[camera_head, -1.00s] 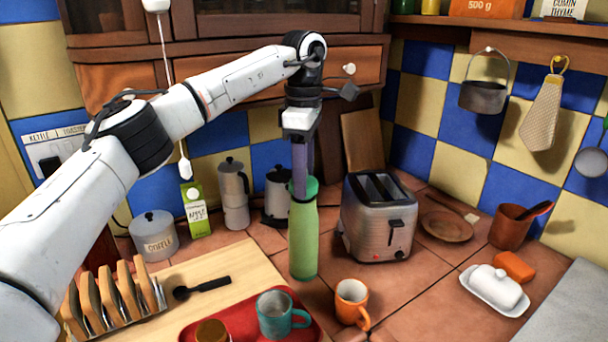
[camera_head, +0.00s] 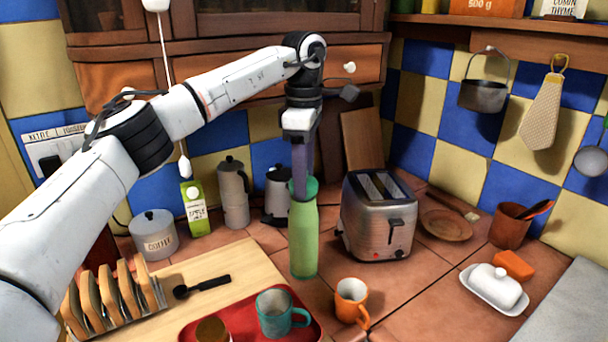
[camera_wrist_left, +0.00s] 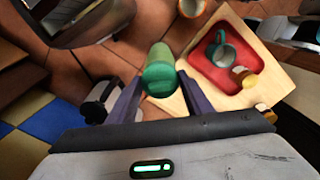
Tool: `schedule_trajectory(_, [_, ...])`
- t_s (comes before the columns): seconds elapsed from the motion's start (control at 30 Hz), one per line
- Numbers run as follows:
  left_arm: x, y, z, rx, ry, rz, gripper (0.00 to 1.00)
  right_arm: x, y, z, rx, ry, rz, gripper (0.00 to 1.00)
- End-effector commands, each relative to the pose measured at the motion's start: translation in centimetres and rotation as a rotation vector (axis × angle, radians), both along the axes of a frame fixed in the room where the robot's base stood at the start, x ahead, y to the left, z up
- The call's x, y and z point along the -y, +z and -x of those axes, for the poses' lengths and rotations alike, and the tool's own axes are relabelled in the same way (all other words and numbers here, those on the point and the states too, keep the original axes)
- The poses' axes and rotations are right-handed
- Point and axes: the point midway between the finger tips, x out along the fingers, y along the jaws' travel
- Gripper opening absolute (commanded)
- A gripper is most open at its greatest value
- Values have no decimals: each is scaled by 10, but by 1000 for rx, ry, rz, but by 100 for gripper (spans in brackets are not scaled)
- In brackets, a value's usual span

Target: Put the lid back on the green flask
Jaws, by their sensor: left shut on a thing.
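The green flask (camera_head: 304,240) stands upright on the tiled counter, left of the toaster. Its darker green lid (camera_head: 311,189) is at the top of the flask, in line with it; I cannot tell whether it is fully seated. My left gripper (camera_head: 300,188) comes down from above, its fingers shut on the lid. In the left wrist view the lid (camera_wrist_left: 161,79) sits between the two purple fingertips, with the paler flask body (camera_wrist_left: 160,52) beyond it. My right gripper is in neither view.
The toaster (camera_head: 378,218) stands close to the flask's right. A moka pot (camera_head: 234,194) and a metal jug (camera_head: 277,194) are behind left. An orange mug (camera_head: 351,301) and a red tray (camera_head: 195,332) with a teal mug (camera_head: 272,314) are in front. Bare tiles lie right of the orange mug.

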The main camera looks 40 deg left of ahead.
Motion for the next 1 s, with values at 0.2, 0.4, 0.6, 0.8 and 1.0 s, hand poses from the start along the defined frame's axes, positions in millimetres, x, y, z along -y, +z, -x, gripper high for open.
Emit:
schedule_trajectory(0.2, [0,-1,0,0,0,0,24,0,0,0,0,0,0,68])
schedule_trajectory(0.4, [0,-1,0,0,0,0,52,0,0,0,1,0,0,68])
schedule_trajectory(0.6, [0,-1,0,0,0,0,68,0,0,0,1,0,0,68])
schedule_trajectory(0.8, [0,-1,0,0,0,0,84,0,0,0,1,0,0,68])
schedule_trajectory(1.0, [0,-1,0,0,0,0,86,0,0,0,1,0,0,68])
